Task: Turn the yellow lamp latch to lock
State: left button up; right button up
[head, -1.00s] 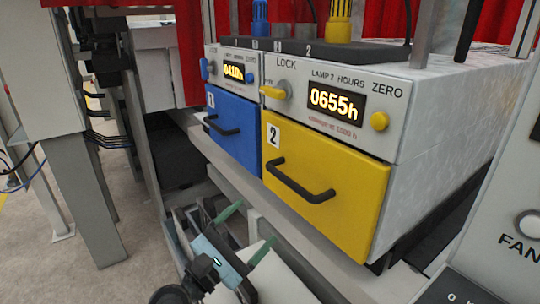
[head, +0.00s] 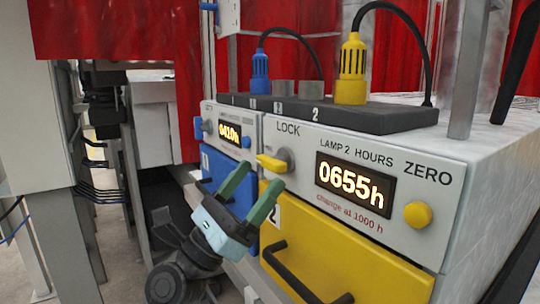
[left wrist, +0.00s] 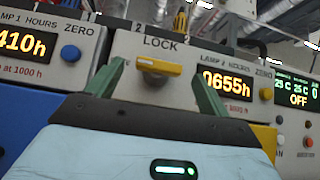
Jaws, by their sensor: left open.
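The yellow lamp latch (head: 271,163) is on the grey panel of the lamp 2 unit, below the word LOCK and left of the 0655h display. Its yellow handle lies roughly horizontal, and it also shows in the left wrist view (left wrist: 159,66). My left gripper (head: 255,185) has green fingers pointing up toward the latch, just below and in front of it. The fingers are open and empty. In the left wrist view the latch appears between the two fingertips; I cannot tell the gap in depth. My right gripper is not in view.
The yellow drawer (head: 340,250) with its black handle (head: 300,272) lies below the panel. A yellow ZERO knob (head: 417,214) is at the panel's right. The blue lamp unit (head: 224,170) stands to the left. Plugs with cables, including a yellow one (head: 352,72), stand on a dark strip above.

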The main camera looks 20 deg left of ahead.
aim_at(265, 165)
pick_arm(q)
jog(key=x, duration=0.4)
jog(key=shift+s+a+r+p, duration=0.1)
jog(key=shift+a+p, duration=0.05)
jog(key=shift+p, duration=0.25)
jog(key=shift+w+d+r, duration=0.25)
jog(key=shift+w+d, duration=0.05)
jog(key=shift+w, duration=0.1)
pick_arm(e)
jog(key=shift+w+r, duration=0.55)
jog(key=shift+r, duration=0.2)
